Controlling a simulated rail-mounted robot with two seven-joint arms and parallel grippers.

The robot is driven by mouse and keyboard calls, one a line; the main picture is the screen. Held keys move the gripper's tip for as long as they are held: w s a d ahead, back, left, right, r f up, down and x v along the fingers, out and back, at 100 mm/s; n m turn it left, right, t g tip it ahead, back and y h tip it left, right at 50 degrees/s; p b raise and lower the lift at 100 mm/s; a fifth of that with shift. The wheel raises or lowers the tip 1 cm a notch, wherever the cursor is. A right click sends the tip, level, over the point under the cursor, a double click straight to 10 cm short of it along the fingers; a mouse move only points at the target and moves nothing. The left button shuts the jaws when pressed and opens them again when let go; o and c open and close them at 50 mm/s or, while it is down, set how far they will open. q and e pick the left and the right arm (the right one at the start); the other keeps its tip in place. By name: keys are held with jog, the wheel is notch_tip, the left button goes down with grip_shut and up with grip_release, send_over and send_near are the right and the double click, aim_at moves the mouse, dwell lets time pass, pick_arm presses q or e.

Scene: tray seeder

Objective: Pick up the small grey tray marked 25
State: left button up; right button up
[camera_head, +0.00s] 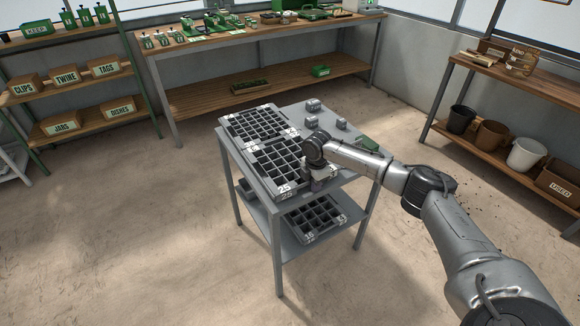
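The grey tray marked 25 (284,189) lies on the near part of the grey table's top, its dark cells facing up. A second 25 shows just below the first, on its near side. My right gripper (317,184) points down at the tray's right edge, close to its near right corner. Its fingers are small and dark here, and I cannot tell whether they are open, shut or touching the rim. The wrist hides part of the tray's right side. My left gripper is not in view.
Another celled grey tray (232,122) lies behind it on the grey table (292,112). Small grey blocks (313,105) and a green tool (366,143) sit to the right. More trays (316,216) lie on the lower shelf. Open floor surrounds the table; benches and shelves stand along the walls.

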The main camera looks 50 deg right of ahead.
grip_shut()
jog(key=shift+r, duration=0.15)
